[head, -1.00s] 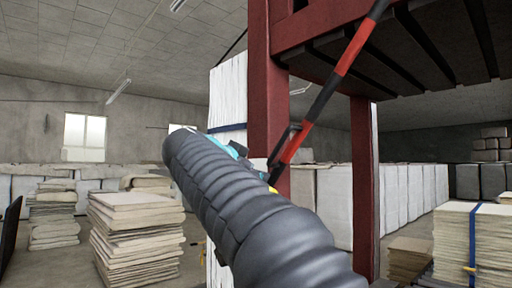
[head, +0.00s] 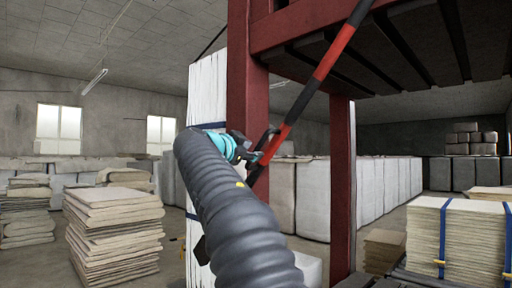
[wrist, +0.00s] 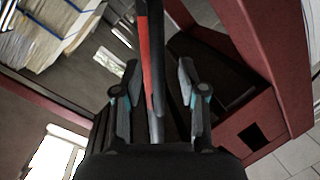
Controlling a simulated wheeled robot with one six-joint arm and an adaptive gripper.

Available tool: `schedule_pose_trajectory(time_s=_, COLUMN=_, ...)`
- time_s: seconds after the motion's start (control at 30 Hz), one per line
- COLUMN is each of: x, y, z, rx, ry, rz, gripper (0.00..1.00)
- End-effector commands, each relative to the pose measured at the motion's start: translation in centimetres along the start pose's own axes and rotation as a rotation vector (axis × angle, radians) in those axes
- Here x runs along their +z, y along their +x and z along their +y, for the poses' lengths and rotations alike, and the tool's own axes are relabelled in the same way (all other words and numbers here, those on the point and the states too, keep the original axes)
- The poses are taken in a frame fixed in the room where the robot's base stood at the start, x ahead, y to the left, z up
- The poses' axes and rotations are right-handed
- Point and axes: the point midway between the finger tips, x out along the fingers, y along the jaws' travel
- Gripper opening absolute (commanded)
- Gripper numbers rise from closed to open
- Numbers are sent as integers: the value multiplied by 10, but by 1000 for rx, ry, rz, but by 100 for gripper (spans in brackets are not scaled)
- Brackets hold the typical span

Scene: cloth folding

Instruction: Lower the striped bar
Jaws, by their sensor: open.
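The striped bar (head: 320,70), banded red and black, slants from the upper right down to the left across the red steel frame. In the wrist view the bar (wrist: 144,60) runs lengthwise between the two fingers. My gripper (head: 262,150) is at the lower part of the bar, beside the red post. In the wrist view my gripper (wrist: 158,66) is open, with a finger on either side of the bar and a visible gap on both sides. My grey sleeved arm hides part of the scene below the gripper.
The red post (head: 248,90) stands right behind the gripper, and a red overhead beam with a slatted deck (head: 410,50) is above right. Stacked cloth (head: 115,235) stands left; a strapped stack (head: 425,235) stands right. Wrapped bales (head: 345,195) line the back.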

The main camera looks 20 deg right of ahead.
Motion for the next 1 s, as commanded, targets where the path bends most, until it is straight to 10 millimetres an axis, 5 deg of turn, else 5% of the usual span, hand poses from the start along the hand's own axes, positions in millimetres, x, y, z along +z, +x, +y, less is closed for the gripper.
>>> schedule_pose_trajectory(time_s=0.23, x=-1, y=28, z=0, rx=1, ry=-1, rz=0, gripper=41)
schedule_pose_trajectory(time_s=0.6, x=0, y=32, z=0, rx=0, ry=0, rz=-1, gripper=41)
schedule_pose_trajectory(time_s=0.8, x=0, y=32, z=0, rx=0, ry=0, rz=0, gripper=0)
schedule_pose_trajectory(time_s=1.0, x=0, y=32, z=0, rx=0, ry=0, rz=-1, gripper=0)
